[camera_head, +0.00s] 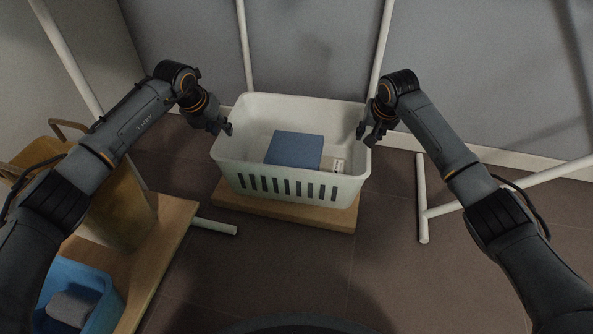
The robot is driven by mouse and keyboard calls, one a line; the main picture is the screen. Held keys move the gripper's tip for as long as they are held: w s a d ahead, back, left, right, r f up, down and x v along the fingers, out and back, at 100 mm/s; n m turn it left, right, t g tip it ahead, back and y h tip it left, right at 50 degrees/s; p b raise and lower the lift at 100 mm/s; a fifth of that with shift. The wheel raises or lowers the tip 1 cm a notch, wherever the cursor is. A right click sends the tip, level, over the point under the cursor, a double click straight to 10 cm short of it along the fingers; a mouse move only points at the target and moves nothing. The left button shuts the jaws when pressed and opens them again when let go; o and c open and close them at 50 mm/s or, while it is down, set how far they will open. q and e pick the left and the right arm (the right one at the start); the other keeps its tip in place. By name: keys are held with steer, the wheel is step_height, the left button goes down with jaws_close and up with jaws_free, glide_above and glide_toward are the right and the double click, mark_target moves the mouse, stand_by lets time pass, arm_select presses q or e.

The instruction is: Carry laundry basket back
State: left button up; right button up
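A white laundry basket (262,185) with slots in its front wall stands upright on a low wooden board (285,213) on the floor. A folded blue cloth (294,150) lies inside it, with a small white item (339,165) to its right. My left gripper (226,130) is at the basket's left rim. My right gripper (363,136) is at its right rim. Both point toward the basket's end walls. The fingers are small and dark here, so whether they touch or grip the rim cannot be told.
White rack poles (421,197) stand around the basket, with a foot (215,227) on the floor at left. A wooden platform (163,240) at lower left bears a tan bin (124,205) and a blue bin (112,305). A grey wall is behind; the floor in front is clear.

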steer(key=v, duration=0.5)
steer(key=shift+r, duration=0.15)
